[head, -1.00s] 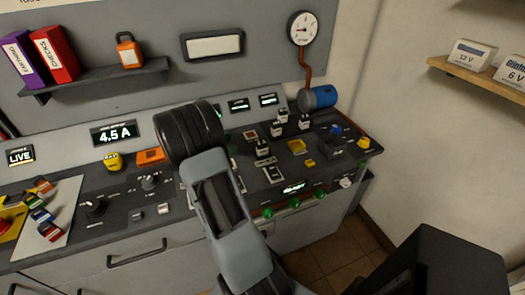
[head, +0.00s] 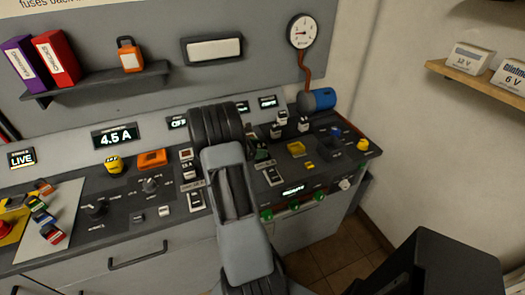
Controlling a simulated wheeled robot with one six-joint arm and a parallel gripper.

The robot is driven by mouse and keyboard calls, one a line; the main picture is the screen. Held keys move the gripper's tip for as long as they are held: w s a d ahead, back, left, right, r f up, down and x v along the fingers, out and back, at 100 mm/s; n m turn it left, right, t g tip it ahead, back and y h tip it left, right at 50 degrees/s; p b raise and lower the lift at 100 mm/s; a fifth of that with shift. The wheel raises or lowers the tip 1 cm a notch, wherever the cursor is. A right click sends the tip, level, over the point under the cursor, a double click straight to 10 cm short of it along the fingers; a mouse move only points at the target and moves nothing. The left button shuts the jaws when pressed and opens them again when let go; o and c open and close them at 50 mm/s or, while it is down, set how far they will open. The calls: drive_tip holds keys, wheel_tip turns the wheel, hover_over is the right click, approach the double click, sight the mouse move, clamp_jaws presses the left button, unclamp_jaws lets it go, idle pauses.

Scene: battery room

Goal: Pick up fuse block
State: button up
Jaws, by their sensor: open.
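No part is clearly marked as the fuse block. Small white-and-black blocks that could be fuse blocks stand on the console: a column left of my arm, with one block (head: 187,155) at its top, and a cluster right of my arm, with one block (head: 303,124) at its right. My arm reaches over the middle of the console and hides part of it. My gripper does not show; the dark wrist end of the arm covers that area.
The console (head: 120,240) has knobs, an orange block (head: 152,159), a yellow knob (head: 114,163) and green buttons along its front. Coloured pieces lie on a pale plate (head: 66,212) at left. A blue cylinder (head: 319,99) sits at the back right. A shelf (head: 100,84) hangs above.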

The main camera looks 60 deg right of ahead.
drive_tip(key=shift+s+d+f, duration=0.25)
drive_tip(key=shift+s+d, duration=0.1)
drive_tip(key=shift+d, duration=0.1)
drive_tip(key=c, duration=1)
drive_tip(key=shift+c, duration=0.2)
